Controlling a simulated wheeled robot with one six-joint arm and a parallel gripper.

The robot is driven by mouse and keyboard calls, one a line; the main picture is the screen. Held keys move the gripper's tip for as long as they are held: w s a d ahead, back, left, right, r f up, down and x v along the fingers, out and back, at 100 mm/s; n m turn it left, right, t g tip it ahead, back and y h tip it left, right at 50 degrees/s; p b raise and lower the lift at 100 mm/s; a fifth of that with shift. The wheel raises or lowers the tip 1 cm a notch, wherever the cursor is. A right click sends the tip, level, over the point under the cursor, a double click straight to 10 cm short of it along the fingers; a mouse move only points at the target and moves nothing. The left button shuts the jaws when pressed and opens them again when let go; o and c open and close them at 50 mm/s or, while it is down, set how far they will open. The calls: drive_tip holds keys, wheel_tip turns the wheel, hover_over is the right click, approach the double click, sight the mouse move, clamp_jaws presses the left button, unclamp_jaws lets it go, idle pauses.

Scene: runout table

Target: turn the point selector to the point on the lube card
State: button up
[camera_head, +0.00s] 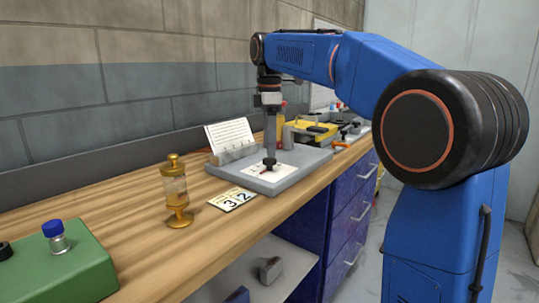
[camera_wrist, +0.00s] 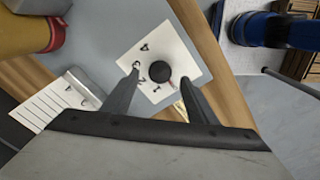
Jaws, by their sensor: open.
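The point selector is a black round knob (camera_head: 270,162) on a white numbered plate (camera_head: 258,176), fixed to a grey board (camera_head: 295,176). In the wrist view the knob (camera_wrist: 160,71) sits amid the digits, with a small red mark at its lower-right edge; which digit it marks is unclear. My gripper (camera_wrist: 160,77) is open, its fingers appearing on either side of the knob; contact is not clear. A card with lines of text (camera_head: 230,134) stands in a grey holder; its writing is too small to read. A flat card (camera_head: 233,199) shows 3 and 2.
A brass and glass oiler (camera_head: 175,191) stands left of the board. A green box (camera_head: 62,272) with a blue-capped part is at front left. A yellow item (camera_head: 309,133) and other tools lie behind the board. The wooden bench (camera_head: 140,233) is clear between oiler and green box.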

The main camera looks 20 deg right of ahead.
sight(270, 159)
drive_tip(key=shift+f, duration=1.9)
drive_tip(key=c, duration=1.1)
